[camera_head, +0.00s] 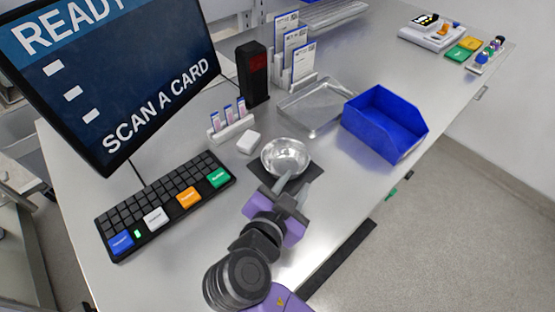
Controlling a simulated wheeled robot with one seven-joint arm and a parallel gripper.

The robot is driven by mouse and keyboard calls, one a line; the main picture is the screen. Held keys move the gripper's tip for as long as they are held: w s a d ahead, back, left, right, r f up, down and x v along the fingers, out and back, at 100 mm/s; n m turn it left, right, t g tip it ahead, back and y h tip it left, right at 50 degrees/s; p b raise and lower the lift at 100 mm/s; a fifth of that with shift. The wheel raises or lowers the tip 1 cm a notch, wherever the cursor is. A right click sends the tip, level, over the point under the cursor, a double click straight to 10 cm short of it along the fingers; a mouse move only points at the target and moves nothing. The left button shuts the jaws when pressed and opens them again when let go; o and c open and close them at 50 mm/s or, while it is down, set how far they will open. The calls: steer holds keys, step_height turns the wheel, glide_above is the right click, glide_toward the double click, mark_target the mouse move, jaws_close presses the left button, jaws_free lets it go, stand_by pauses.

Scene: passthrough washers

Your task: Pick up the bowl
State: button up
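A shiny metal bowl (286,155) sits upright on a dark square mat (316,172) near the middle of the counter. My gripper (292,184) is at the bowl's near side, with its two light grey fingers pointing toward the bowl. The fingers stand apart with a gap between them. One fingertip overlaps the bowl's near rim in the picture; I cannot tell whether it touches. Nothing shows held between the fingers.
A blue open bin (385,122) and a clear tray (312,105) stand behind and right of the bowl. A white box (248,142), card holder (230,124) and black device (253,75) stand behind left. A keyboard (165,205) and monitor (110,70) are left. The counter's right edge is close.

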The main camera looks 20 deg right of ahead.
mark_target(304, 167)
steer(key=x, duration=0.2)
steer(key=p+x, duration=0.1)
steer(key=x, duration=0.1)
steer(key=p+x, duration=0.1)
steer(key=x, duration=0.1)
steer(key=shift+w+d+r, duration=0.25)
steer(key=shift+d, duration=0.05)
jaws_close()
stand_by(1.1)
